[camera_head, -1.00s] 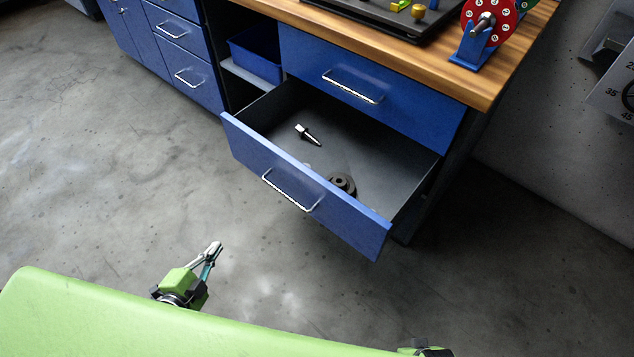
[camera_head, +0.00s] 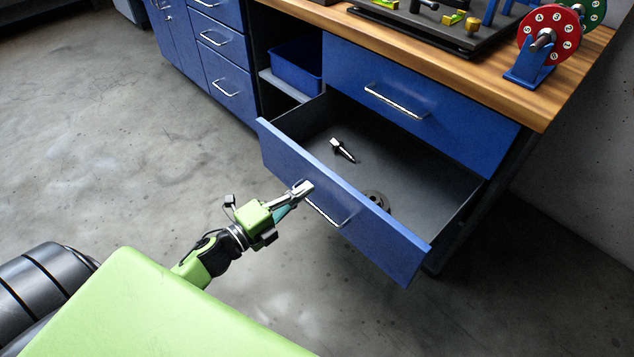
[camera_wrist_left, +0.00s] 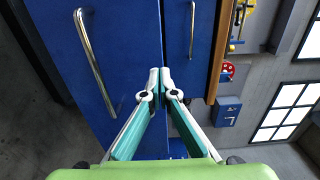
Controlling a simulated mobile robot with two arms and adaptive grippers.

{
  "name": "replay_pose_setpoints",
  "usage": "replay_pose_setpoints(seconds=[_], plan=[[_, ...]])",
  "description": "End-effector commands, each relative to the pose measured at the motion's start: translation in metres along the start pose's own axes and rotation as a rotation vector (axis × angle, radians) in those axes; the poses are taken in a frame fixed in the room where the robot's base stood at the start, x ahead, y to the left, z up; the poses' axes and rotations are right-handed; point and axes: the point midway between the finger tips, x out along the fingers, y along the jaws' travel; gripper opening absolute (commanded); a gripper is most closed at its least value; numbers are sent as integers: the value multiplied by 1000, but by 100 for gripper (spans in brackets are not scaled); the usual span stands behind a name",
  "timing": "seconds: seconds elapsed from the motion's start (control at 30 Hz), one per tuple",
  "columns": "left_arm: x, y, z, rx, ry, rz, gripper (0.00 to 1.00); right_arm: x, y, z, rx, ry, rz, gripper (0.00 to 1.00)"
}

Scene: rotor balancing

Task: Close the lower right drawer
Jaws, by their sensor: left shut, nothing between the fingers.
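The lower right drawer (camera_head: 385,243) stands pulled out from the workbench, its blue front facing me. Its bar handle (camera_head: 326,214) is on the front. A dark tool with a light end (camera_head: 342,150) and a dark round part (camera_head: 376,201) lie inside. My left gripper (camera_head: 304,188) is shut and empty, its tips in front of the drawer front near the handle's left end. I cannot tell if they touch. In the left wrist view the gripper (camera_wrist_left: 160,82) has shut tips over the edge of the drawer front (camera_wrist_left: 125,50), beside the handle (camera_wrist_left: 95,62). My right gripper is out of view.
Above is a shut drawer (camera_head: 435,110) under the wooden worktop (camera_head: 440,58). A red disc on a blue stand (camera_head: 548,35) is on top. A blue bin (camera_head: 295,62) sits in an open shelf left of the drawer. The floor (camera_head: 130,150) to the left is clear.

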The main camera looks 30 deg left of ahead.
Motion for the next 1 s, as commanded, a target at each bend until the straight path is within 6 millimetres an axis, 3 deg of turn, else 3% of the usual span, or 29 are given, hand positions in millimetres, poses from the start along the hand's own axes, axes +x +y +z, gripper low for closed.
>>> replay_pose_setpoints(seconds=[0.1,0.3,0.83,1.0], plan=[[21,0,0,1,1,-2,0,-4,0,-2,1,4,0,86],[40,0,0,0,0,0,0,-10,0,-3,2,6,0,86],[46,0,0,-1,0,0,0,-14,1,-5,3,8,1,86],[59,0,0,-1,0,-2,0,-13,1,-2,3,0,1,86]])
